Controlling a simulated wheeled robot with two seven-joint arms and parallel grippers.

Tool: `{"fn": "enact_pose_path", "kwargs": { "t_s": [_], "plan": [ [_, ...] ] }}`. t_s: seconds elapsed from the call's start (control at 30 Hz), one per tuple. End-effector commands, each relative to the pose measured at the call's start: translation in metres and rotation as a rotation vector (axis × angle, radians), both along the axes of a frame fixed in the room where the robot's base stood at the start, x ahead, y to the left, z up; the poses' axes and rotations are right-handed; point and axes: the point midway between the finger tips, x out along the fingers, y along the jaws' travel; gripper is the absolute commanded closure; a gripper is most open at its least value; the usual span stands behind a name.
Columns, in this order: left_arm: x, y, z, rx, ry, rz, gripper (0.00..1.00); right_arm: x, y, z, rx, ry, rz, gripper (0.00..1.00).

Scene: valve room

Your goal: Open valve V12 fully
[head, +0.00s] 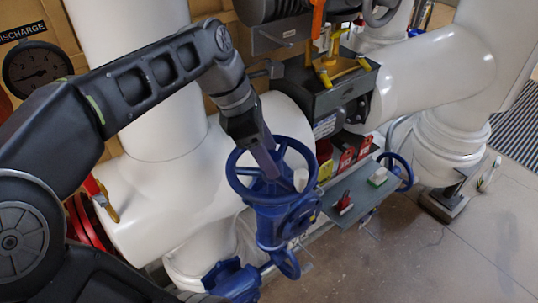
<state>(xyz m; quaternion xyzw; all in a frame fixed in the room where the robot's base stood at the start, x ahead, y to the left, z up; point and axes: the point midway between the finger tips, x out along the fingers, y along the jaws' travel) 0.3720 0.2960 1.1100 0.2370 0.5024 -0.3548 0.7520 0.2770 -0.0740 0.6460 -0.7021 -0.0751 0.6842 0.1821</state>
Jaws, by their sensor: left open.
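A blue valve with a round spoked handwheel (315,170) stands in the middle of the head view, in front of a thick white pipe. I cannot read a V12 tag on it. My left gripper (272,172) comes down from above, its fingers over the inside of the wheel near a spoke. Its jaws are open; I cannot tell whether they touch the wheel or straddle a part of it. The fingers hide part of the wheel's middle. My right gripper is not in view.
A grey shelf (350,210) with small items sits right of the valve, and a smaller blue handwheel (398,165) lies beyond it. A dark tool box (345,90) is behind. A gauge (37,68) marked DISCHARGE hangs at left. Floor is clear at lower right.

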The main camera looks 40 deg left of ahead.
Motion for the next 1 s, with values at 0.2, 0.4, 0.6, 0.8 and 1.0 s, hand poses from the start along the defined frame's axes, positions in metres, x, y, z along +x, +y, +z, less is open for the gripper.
{"fn": "enact_pose_path", "kwargs": {
  "t_s": [0.2,0.4,0.6,0.8,1.0],
  "plan": [
    [0.0011,-0.0015,-0.0044,0.000,0.000,0.000,0.41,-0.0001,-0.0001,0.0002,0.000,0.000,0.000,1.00],
    [0.0010,-0.0014,-0.0044,0.000,0.000,0.000,0.47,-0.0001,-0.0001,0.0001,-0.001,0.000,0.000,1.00],
    [0.0010,-0.0012,-0.0043,0.000,0.000,0.000,0.64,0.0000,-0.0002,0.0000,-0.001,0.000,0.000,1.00],
    [0.0010,-0.0012,-0.0043,0.000,0.000,0.000,0.80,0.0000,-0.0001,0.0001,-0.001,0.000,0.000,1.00],
    [0.0010,-0.0012,-0.0042,0.000,0.000,0.000,0.96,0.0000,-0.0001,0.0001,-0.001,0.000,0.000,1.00]
  ]
}}
